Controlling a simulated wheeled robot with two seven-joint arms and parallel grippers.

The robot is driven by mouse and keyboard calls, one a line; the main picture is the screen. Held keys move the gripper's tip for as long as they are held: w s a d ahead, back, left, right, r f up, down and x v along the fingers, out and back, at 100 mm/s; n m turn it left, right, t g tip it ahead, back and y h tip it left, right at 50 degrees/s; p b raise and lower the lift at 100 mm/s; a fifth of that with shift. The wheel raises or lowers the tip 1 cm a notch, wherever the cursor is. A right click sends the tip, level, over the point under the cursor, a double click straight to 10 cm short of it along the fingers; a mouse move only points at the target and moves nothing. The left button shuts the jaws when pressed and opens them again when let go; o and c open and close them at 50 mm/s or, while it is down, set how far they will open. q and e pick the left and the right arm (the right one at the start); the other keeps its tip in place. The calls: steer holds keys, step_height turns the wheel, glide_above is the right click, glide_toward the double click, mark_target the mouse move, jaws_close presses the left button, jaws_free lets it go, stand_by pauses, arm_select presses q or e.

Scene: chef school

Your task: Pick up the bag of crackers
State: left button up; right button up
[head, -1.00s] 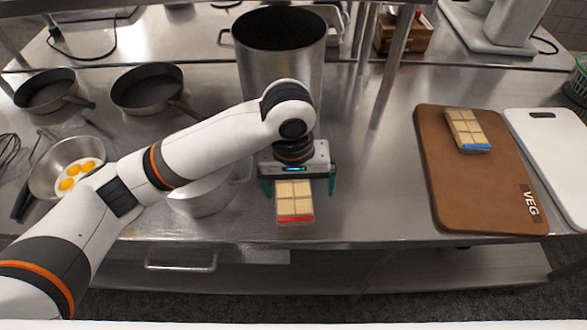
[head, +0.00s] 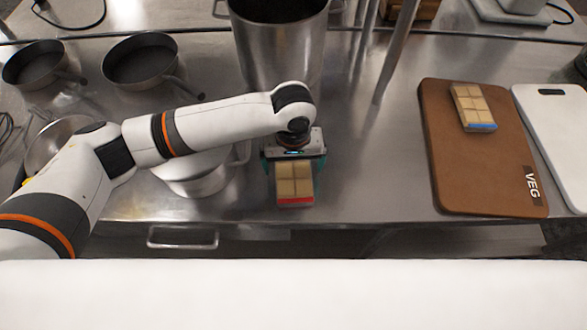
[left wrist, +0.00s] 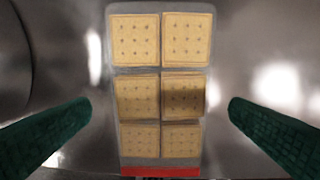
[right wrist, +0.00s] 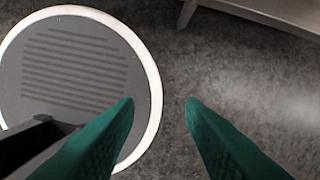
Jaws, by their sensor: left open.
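A clear bag of crackers with a red end strip (head: 294,186) lies on the steel counter near its front edge. In the left wrist view the same bag (left wrist: 160,100) sits between my fingers, with space on both sides. My left gripper (head: 294,168) is over the bag's far part, open, its green fingers on either side and apart from it. A second cracker bag with a blue end strip (head: 473,107) lies on the brown cutting board. My right gripper (right wrist: 160,102) is open and empty over the floor; it is out of the head view.
A tall steel pot (head: 278,50) stands just behind my left gripper, and a smaller pot (head: 196,178) is close on its left. Two pans (head: 140,60) stand at the left. The brown board (head: 455,185) is at the right. Counter between bag and board is clear.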

mark_target(293, 174)
arm_select(q)
step_height(293, 174, down, 2)
steer(key=shift+f, duration=0.15)
steer(key=c, duration=0.9)
steer(key=shift+c, duration=0.7)
arm_select(e)
steer(key=shift+s+r, duration=0.2)
steer(key=shift+s, duration=0.55)
